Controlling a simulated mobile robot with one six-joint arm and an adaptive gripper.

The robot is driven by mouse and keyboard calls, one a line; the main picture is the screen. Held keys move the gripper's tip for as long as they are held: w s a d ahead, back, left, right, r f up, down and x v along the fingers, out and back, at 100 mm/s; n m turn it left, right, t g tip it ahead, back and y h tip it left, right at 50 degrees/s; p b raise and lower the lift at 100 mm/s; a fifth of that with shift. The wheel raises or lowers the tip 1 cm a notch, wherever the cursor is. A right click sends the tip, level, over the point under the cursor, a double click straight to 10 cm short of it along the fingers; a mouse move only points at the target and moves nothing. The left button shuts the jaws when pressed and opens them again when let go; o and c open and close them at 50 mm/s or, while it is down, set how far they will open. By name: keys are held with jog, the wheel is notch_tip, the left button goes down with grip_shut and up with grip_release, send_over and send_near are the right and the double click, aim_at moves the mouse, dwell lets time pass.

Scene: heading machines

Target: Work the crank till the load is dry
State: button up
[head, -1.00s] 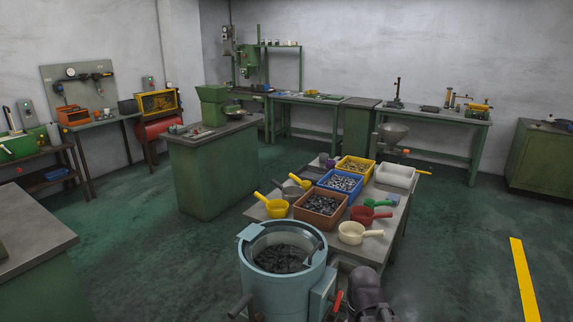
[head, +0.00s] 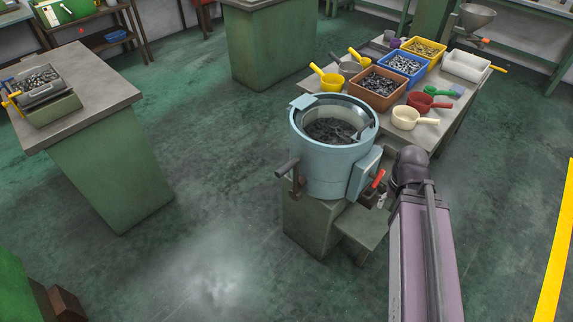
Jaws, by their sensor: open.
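A light blue round drum machine (head: 335,170) stands on a green base in the middle of the head view. Dark, wet-looking or oily small parts (head: 330,130) lie inside its open top; I cannot tell whether they are wet. A crank with a dark grip (head: 287,168) sticks out at the drum's front left. A red-handled lever (head: 377,179) sits on the box at its right side. My arm rises in front of the machine's right side, and my gripper does not show.
A table behind the drum holds an orange-brown bin (head: 380,103), a blue bin, a yellow bin and several scoops, including a cream one (head: 405,118). A bench at left (head: 110,97) carries a tray of metal parts (head: 38,86). The floor between that bench and the drum is clear.

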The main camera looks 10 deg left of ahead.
jog(key=shift+o, duration=0.7)
notch_tip(320, 180, up, 5)
jog(key=m+t+y+p, duration=0.1)
jog(key=m+y+p, duration=0.1)
jog(key=m+p, duration=0.35)
send_over(284, 168)
jog(key=s+d, duration=0.1)
jog(key=d, duration=0.1)
jog(key=shift+d+m+b, duration=0.15)
jog(key=shift+m+b, duration=0.1)
jog(key=shift+b, duration=0.1)
jog(key=f+b, duration=0.4)
jog(key=a+f+b, duration=0.1)
jog(key=f+b, duration=0.4)
jog(key=w+a+f+b, duration=0.1)
jog(key=f+b, duration=0.3)
jog(key=shift+w+a+f, duration=0.1)
jog(key=shift+a+f, duration=0.05)
jog(key=shift+f, duration=0.05)
jog(key=shift+b, duration=0.3)
